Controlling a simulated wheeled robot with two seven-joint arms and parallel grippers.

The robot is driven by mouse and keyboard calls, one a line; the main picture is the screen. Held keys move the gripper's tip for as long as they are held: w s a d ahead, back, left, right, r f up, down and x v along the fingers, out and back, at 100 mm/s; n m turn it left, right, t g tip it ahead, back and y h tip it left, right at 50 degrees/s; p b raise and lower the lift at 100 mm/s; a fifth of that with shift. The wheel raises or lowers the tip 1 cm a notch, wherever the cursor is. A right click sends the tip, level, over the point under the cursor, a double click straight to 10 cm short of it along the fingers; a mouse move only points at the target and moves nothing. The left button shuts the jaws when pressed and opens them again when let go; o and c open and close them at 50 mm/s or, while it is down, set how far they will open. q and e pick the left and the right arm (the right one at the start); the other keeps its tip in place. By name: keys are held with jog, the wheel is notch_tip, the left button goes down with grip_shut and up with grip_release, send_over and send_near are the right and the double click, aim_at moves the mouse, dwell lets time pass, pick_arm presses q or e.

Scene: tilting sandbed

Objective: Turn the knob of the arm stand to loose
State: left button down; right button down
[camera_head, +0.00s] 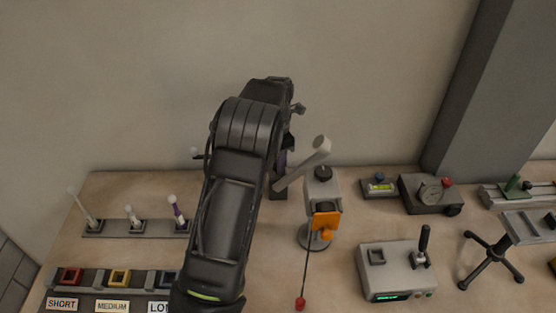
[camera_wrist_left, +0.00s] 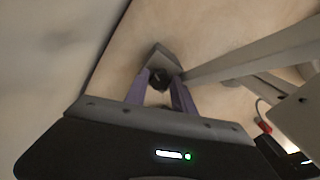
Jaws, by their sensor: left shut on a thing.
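The arm stand has pale grey links (camera_head: 302,165) and a grey block (camera_head: 278,190) at its lower left end. In the left wrist view, a dark round knob (camera_wrist_left: 158,80) sits on that block (camera_wrist_left: 160,56). My left gripper (camera_head: 283,161) reaches down over the block, its purple fingers on either side of the knob. In the left wrist view the left gripper (camera_wrist_left: 161,88) is shut on the knob. My forearm hides part of the stand in the head view. The knob's loose or tight marking cannot be read. My right gripper is out of view.
Right of the block stand a grey housing with a dark top (camera_head: 322,188), an orange piece (camera_head: 326,221) and a red-tipped rod (camera_head: 300,303). A grey console (camera_head: 397,272) is further right. The wall is close behind.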

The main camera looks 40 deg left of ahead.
pick_arm(q)
jog(key=n+p, duration=0.1)
jog(key=n, duration=0.3)
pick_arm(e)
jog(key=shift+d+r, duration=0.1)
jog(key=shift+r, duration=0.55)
pick_arm(q)
jog(key=c, duration=1.1)
grip_release()
jog(key=shift+o, duration=0.2)
